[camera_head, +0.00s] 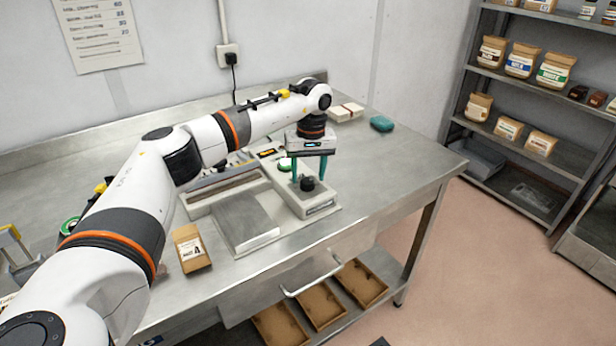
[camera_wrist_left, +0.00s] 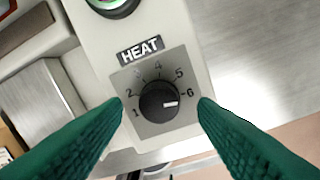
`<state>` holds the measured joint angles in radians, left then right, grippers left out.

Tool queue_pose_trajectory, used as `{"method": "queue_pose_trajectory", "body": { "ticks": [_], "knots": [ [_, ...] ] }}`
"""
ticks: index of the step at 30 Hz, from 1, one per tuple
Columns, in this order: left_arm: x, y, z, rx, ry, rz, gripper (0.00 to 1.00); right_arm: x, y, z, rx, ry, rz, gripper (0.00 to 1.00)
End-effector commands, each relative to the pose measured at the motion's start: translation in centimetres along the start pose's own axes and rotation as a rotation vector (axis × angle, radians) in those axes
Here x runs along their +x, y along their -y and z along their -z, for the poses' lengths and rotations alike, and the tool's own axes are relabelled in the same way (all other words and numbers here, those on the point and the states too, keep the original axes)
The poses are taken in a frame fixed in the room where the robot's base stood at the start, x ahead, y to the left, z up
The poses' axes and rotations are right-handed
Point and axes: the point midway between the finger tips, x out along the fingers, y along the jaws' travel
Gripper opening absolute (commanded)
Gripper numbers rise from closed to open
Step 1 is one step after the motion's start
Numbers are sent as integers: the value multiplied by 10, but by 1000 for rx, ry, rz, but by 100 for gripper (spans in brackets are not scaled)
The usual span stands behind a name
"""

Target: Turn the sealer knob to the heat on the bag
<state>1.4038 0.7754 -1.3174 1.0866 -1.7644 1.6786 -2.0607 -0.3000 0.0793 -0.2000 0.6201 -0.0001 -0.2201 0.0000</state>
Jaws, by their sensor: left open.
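The sealer (camera_head: 318,203) stands on the steel bench, with its black heat knob (camera_head: 307,183) on top at its right end. In the left wrist view the knob (camera_wrist_left: 159,101) sits under a HEAT label on a dial numbered 1 to 6. Its white mark points right, close to the 6. My left gripper (camera_head: 308,170) points down over the knob, open, with one green finger on each side of it and apart from it. A brown paper bag (camera_head: 191,248) lies in front of the sealer at left. Its label is too small to read surely.
A green button (camera_head: 285,165) is beside the knob. A teal object (camera_head: 381,124) and a pale stack (camera_head: 346,112) lie at the bench's back right. Shelves (camera_head: 520,85) with bags stand at right. The bench's right end is clear.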

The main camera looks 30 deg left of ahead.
Motion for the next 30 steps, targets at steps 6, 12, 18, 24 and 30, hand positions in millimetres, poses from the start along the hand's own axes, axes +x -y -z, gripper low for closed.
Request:
{"method": "queue_pose_trajectory", "body": {
  "ticks": [6, 12, 18, 24, 30],
  "knots": [
    [-47, 1, -1, -1, 4, 4, 53, 10, 0, 1, 0, 0, 0, 0],
    [-84, 1, 0, 0, 2, 4, 53, 14, 0, 1, 0, 0, 0, 0],
    [-102, 0, 0, 0, 1, 3, 53, 15, 0, 2, 0, 0, 0, 0],
    [-104, 0, 0, 0, 0, 1, 53, 15, 0, 2, 0, 0, 0, 0],
    [-104, 0, 0, 0, 1, 1, 53, 15, 0, 2, 0, 0, 0, 0]
  ]
}}
